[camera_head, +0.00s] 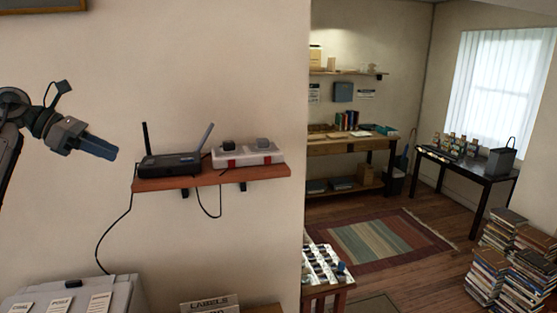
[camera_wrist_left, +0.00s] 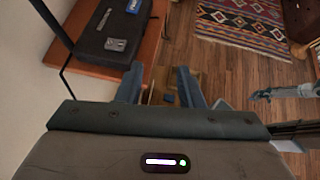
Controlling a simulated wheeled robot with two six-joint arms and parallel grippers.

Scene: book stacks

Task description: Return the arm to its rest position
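My left gripper (camera_head: 112,153) is raised at the left of the head view, in front of the wall and to the left of the wall shelf. Its fingers point right and slightly down, apart from the router. In the left wrist view the two fingers of my left gripper (camera_wrist_left: 160,88) stand apart with nothing held between them. A grey jointed part (camera_wrist_left: 283,92) at the right of the wrist view looks like my right arm's end; its finger state is unclear. The right arm does not show in the head view.
A wooden wall shelf (camera_head: 215,179) holds a black router (camera_head: 170,163) with antennas and a white power strip (camera_head: 248,156); cables hang below. A grey box (camera_head: 75,292) stands at lower left. Book stacks (camera_head: 490,275) stand at right. A striped rug (camera_head: 375,240) lies on open floor.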

